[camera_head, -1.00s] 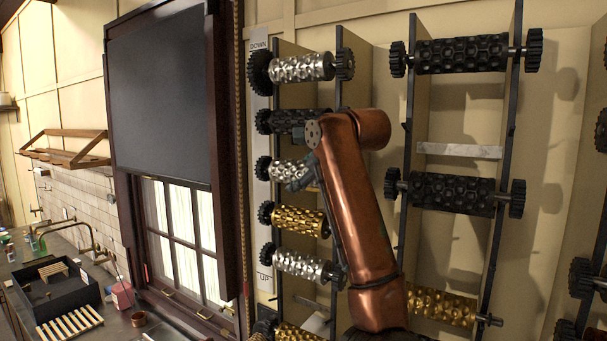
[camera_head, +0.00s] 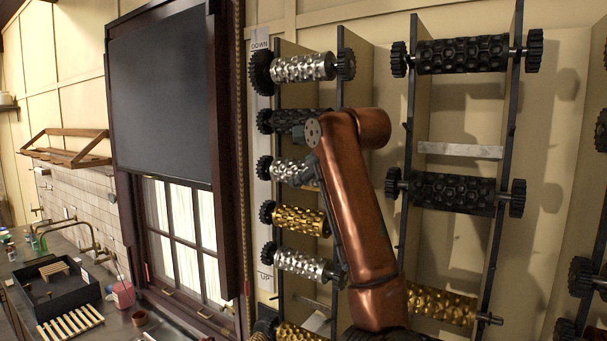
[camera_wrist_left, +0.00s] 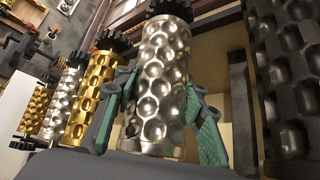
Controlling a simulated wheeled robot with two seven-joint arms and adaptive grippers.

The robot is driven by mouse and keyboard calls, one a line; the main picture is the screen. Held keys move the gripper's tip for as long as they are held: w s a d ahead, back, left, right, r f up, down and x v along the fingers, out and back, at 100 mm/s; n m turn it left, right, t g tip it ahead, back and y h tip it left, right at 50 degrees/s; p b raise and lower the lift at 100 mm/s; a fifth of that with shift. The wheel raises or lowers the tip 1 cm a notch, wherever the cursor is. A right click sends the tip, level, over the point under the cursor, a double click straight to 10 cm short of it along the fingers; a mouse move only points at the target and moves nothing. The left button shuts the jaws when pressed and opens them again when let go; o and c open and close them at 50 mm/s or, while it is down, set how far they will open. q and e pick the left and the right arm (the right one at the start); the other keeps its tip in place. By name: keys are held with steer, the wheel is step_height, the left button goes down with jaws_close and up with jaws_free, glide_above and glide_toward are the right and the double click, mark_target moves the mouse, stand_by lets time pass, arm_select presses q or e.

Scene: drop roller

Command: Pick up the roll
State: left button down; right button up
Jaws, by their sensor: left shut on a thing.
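A silver dimpled roll (camera_head: 286,171) with a black gear on its left end sits in the middle of the left rack in the head view. It fills the middle of the left wrist view (camera_wrist_left: 160,75), with its black gear at the top. My left gripper (camera_head: 307,172) is at this roll's right part, mostly hidden by my copper arm. In the left wrist view its green fingers (camera_wrist_left: 158,95) lie on both sides of the roll, shut on it. The roll still appears in line with the rack. Its far end is hidden. My right gripper is not in view.
A black roll (camera_head: 288,120) lies above it and a gold roll (camera_head: 299,220) below, with another silver roll (camera_head: 300,264) under that. The right rack (camera_head: 422,120) holds black and gold rolls. A window (camera_head: 180,230) and counter with a black tray (camera_head: 60,293) are left.

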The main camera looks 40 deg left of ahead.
arm_select(q)
steer(key=shift+r, duration=0.15)
steer(key=shift+s+r, duration=0.1)
steer(key=shift+s+r, duration=0.2)
steer(key=shift+r, duration=0.05)
steer(key=s+d+r+b, duration=0.1)
steer(key=s+r+b, duration=0.2)
steer(key=s+r, duration=0.4)
steer(key=shift+s+d+r+b, duration=0.15)
steer(key=shift+s+d+b, duration=0.2)
steer(key=shift+s, duration=2.8)
